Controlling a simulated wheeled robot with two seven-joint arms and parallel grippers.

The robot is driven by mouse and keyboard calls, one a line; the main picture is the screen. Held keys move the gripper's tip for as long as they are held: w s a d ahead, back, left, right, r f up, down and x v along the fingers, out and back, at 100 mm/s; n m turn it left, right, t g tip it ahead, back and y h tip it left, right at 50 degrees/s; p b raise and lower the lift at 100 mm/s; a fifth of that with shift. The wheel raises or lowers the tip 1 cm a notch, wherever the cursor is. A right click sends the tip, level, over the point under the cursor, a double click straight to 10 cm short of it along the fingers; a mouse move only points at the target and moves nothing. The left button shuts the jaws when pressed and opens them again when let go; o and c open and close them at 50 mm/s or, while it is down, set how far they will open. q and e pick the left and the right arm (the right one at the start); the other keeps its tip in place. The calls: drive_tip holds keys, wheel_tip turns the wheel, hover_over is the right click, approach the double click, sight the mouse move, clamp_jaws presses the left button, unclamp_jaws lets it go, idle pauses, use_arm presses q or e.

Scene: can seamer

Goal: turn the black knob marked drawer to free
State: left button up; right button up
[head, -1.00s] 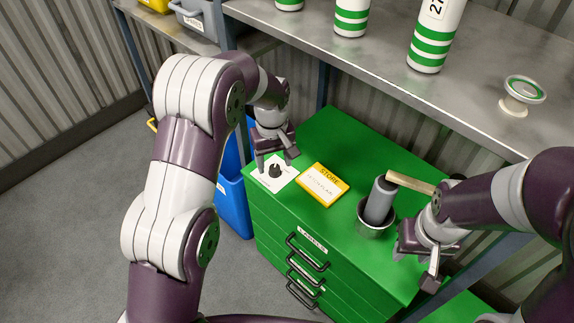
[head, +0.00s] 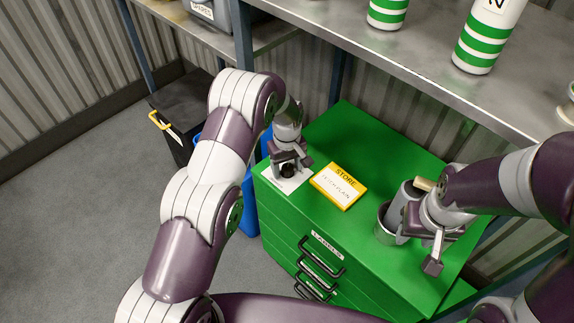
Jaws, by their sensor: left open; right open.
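The black knob (head: 288,171) stands on a white plate (head: 280,184) on the left end of the green cabinet top. My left gripper (head: 291,168) is open, pointing down over the knob, with a finger on either side of it. I cannot tell whether the fingers touch it. The plate's marking is too small and covered to read. My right gripper (head: 420,250) is open above the right part of the cabinet, close beside a metal cup (head: 385,234) holding a grey cylinder (head: 399,207).
The green cabinet (head: 375,150) has black drawer handles in front. A metal shelf (head: 400,75) with green-striped cylinders (head: 488,35) overhangs behind. A black bin (head: 180,112) and a blue bin stand at left.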

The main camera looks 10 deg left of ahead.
use_arm(q)
drive_tip(key=shift+d, duration=0.3)
drive_tip(key=c, duration=0.7)
drive_tip(key=shift+a, duration=0.1)
drive_tip(key=c, duration=0.3)
drive_tip(key=shift+a, duration=0.1)
drive_tip(key=shift+c, duration=0.2)
use_arm(e)
drive_tip(key=shift+d+f, duration=0.1)
use_arm(q)
drive_tip(key=shift+r+m, duration=0.1)
drive_tip(key=shift+m, duration=0.3)
drive_tip(key=shift+w+m+p, duration=0.1)
drive_tip(key=shift+m+p, duration=0.2)
drive_tip(key=shift+m, duration=0.3)
drive_tip(key=m, duration=0.3)
drive_tip(key=shift+p, duration=0.3)
drive_tip(key=m, duration=0.6)
drive_tip(key=shift+w+r+m+p, duration=0.1)
drive_tip(key=shift+w+m+p, duration=0.05)
drive_tip(key=shift+m+p, duration=0.2)
use_arm(e)
drive_tip(key=shift+r, duration=0.9)
use_arm(q)
drive_tip(key=shift+m, duration=0.25)
